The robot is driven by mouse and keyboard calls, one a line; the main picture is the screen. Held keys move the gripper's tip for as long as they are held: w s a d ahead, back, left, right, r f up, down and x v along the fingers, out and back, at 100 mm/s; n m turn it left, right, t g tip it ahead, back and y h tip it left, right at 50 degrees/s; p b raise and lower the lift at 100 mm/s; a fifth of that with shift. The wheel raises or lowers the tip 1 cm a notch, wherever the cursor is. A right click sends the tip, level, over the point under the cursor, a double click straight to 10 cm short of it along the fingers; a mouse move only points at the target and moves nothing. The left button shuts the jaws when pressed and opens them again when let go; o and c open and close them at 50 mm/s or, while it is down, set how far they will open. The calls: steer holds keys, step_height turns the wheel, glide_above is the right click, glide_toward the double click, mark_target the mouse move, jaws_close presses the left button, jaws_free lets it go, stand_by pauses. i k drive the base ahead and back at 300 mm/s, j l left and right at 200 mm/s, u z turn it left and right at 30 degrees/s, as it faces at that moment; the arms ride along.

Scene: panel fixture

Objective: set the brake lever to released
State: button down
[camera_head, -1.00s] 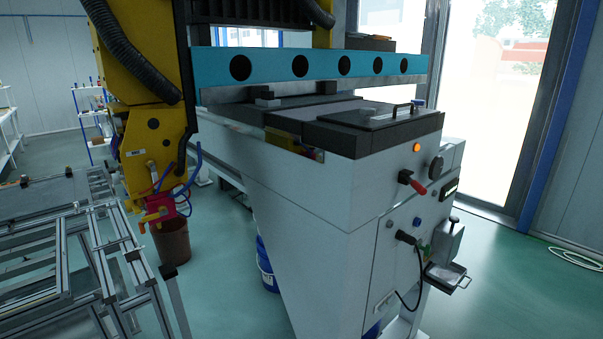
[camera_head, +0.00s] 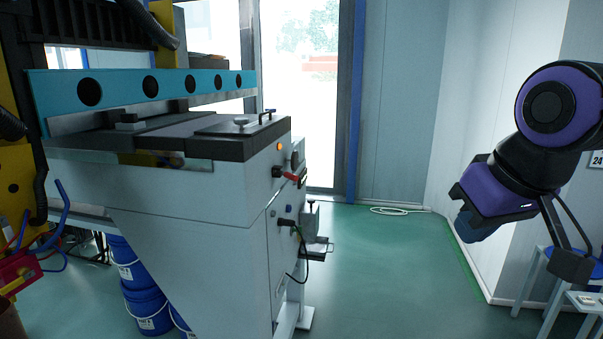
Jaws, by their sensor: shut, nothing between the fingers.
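The machine's panel (camera_head: 262,225) is seen at a steep angle on the right end of a white cabinet. A lever with a red grip (camera_head: 290,177) sticks out from its upper part, the grip tilted slightly down to the right. A black handle (camera_head: 287,222) sits lower on the panel. No label is readable, so I cannot tell for sure which is the brake lever. My purple and black arm is at the right; its black end, my gripper (camera_head: 573,266), hangs there, shut and empty, well apart from the panel. Finger details are small.
An orange lamp (camera_head: 280,147) is above the red lever. A small metal tray (camera_head: 317,246) juts out and a black cable hangs below. Blue buckets (camera_head: 148,310) stand under the machine. Green floor is free between the machine and my arm. A stool (camera_head: 545,275) stands at right.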

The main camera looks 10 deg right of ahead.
mark_target(292, 177)
steer(key=u, duration=0.15)
steer(key=i+l+u, duration=0.1)
steer(key=i+l, duration=0.15)
steer(key=i, duration=0.2)
steer(key=i+l+u, duration=0.1)
steer(key=i+l, duration=0.15)
steer(key=i, duration=0.2)
